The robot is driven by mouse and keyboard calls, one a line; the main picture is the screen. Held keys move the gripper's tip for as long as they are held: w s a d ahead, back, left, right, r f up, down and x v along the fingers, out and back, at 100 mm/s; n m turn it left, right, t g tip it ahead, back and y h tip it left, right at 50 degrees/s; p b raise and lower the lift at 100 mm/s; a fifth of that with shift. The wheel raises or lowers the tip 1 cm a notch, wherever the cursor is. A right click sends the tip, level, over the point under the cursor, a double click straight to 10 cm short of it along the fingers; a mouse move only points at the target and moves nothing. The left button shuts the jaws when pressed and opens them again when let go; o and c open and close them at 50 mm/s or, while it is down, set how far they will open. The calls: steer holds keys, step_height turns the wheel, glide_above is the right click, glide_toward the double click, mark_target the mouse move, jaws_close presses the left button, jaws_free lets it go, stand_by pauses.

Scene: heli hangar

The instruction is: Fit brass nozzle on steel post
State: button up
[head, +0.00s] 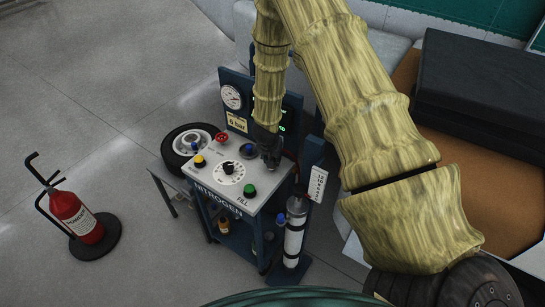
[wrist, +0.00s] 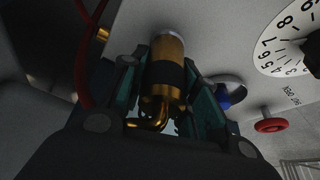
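In the wrist view the brass nozzle (wrist: 166,50), with a black band and a bent brass end, sits between the fingers of my gripper (wrist: 165,88). The fingers lie close along both its sides and appear to hold it. Its far end is against a pale ring at the light grey panel. The steel post is not clearly visible; I cannot tell whether the nozzle is around it. In the head view my gripper (head: 269,155) is low over the right rear of the nitrogen cart's top panel (head: 205,175), and the nozzle is hidden there.
The panel carries a dial (head: 229,172), a yellow knob (head: 199,161), a green knob (head: 250,190), a blue knob (head: 249,150) and a red valve (head: 222,137). A red hose (wrist: 84,70) runs left of my gripper. A wheel (head: 190,146) and fire extinguisher (head: 76,217) stand left.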

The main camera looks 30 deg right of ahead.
steer(key=shift+o, duration=0.3)
steer(key=p+v, duration=0.7)
steer(key=v, duration=0.4)
stand_by(0.9)
stand_by(0.5)
steer(key=s+a+f+n+b, duration=0.1)
steer(key=s+a+f, duration=0.1)
steer(key=s+f, duration=0.3)
steer(key=s+a+f+n+g+b, duration=0.1)
steer(key=s+a+f+n+b, duration=0.1)
steer(key=s+f, duration=0.3)
steer(key=s+a+f+n+b, duration=0.1)
steer(key=s+a+f+n, duration=0.1)
steer(key=s+f, duration=0.3)
steer(key=shift+s+a+f+g+y, duration=0.15)
steer(key=shift+s+a, duration=0.2)
steer(key=shift+s, duration=0.45)
steer(key=shift+s+a+g+y, duration=0.15)
steer(key=shift+s+a, duration=0.2)
steer(key=shift+s, duration=0.4)
steer(key=s+a+f+n+y+b, duration=0.1)
steer(key=s+a+f+n+b, duration=0.1)
steer(key=s+a, duration=0.3)
steer(key=s+a+f+n+g+y+b, duration=0.1)
steer(key=s+a+f, duration=0.3)
steer(key=s, duration=1)
steer(key=shift+a+n+g+y+b, duration=0.3)
steer(key=shift+a+n+y+b, duration=0.2)
steer(key=shift+n, duration=0.2)
steer(key=shift+f, duration=0.15)
